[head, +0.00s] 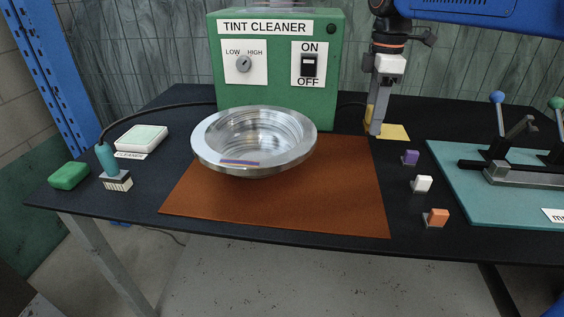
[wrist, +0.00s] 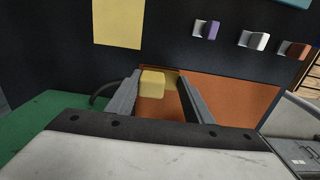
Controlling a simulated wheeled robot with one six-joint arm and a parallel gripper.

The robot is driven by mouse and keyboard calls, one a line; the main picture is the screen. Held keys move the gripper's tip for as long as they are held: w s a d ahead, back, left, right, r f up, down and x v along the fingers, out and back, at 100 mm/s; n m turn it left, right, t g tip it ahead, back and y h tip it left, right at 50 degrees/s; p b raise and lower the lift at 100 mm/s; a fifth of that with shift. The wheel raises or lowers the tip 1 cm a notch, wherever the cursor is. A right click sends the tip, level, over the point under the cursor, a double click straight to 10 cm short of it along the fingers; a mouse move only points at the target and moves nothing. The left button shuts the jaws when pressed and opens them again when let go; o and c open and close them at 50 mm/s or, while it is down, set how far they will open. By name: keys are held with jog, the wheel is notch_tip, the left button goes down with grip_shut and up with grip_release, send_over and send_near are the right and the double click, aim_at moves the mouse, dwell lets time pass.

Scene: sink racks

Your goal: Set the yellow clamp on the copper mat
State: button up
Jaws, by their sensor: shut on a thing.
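The yellow clamp (wrist: 152,84) sits between my gripper's fingers (wrist: 160,78) in the wrist view. In the head view, my gripper (head: 374,128) points down near the back right corner of the copper mat, beside the yellow square. It is shut on the clamp (head: 370,113), which is partly hidden by a finger. The copper mat (head: 345,195) lies flat on the black table; it also shows beyond the fingers in the wrist view (wrist: 245,102). I cannot tell the exact gap between clamp and table.
A metal bowl (head: 220,163) covers the mat's back left; its front right is bare. The green tint cleaner (head: 275,85) stands behind. A yellow square (head: 397,132) and purple (head: 411,157), white (head: 422,183) and orange (head: 436,217) blocks lie right of the mat.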

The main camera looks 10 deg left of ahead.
send_near(352, 145)
jog(key=shift+f, duration=2.95)
jog(key=shift+f, duration=0.15)
jog(key=o, duration=1.3)
notch_tip(352, 145, up, 12)
jog(key=shift+r, duration=0.2)
